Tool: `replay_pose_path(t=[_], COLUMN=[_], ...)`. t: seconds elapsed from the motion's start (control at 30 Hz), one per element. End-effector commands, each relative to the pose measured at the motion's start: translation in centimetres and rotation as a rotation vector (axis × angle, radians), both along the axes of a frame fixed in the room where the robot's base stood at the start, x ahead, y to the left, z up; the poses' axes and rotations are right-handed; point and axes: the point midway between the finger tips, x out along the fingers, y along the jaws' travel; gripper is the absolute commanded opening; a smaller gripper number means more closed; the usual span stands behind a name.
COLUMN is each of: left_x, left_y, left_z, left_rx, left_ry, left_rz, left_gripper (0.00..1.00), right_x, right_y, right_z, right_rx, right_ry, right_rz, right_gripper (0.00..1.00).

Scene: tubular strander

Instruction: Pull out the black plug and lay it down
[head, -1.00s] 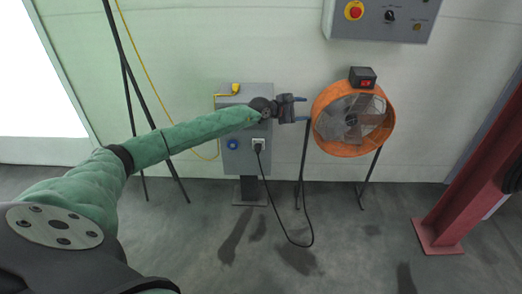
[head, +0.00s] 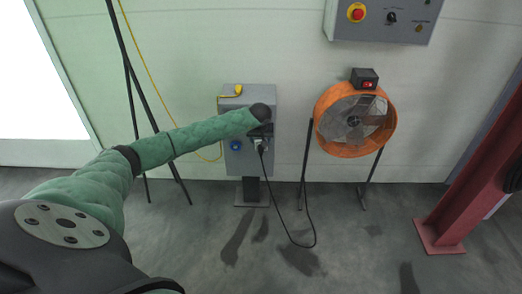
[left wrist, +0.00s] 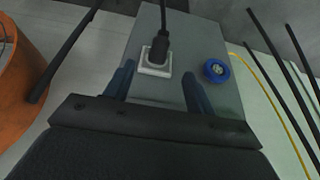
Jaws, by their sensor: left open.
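The black plug (left wrist: 160,45) sits in a white socket (left wrist: 154,67) on the face of a grey box. Its cord runs away from the plug toward the top of the left wrist view. In the head view the plug (head: 261,147) is partly hidden by my arm, and the cord (head: 288,232) hangs to the floor. My left gripper (left wrist: 157,82) is open, its two blue fingers on either side of the socket, with the plug just beyond the fingertips. In the head view the left gripper (head: 260,134) is mostly hidden at the box front. The right gripper is not in view.
The grey box (head: 235,103) stands on a post, with a blue socket (left wrist: 216,71) beside the white one and a yellow plug (head: 233,91) on top. An orange fan (head: 337,146) stands to the right. A red column (head: 460,190) is at far right.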

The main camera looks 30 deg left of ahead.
Motion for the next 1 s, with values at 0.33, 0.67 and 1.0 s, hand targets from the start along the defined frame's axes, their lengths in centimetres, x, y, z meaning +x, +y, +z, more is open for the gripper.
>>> replay_pose_path(t=[0.33,0.67,1.0], left_x=[0.9,2.2,2.3], left_y=[0.4,1.1,1.2], left_z=[-3.0,-6.5,-6.9], left_rx=[-0.004,-0.003,-0.003], left_ry=[0.001,-0.001,-0.002], left_rz=[0.003,0.003,0.002], left_gripper=[0.55,0.55,0.49], right_x=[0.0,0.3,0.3], right_y=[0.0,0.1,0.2], right_z=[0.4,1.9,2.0], right_rx=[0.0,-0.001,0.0], right_ry=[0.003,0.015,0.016], right_rz=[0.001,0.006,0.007], right_gripper=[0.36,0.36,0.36])
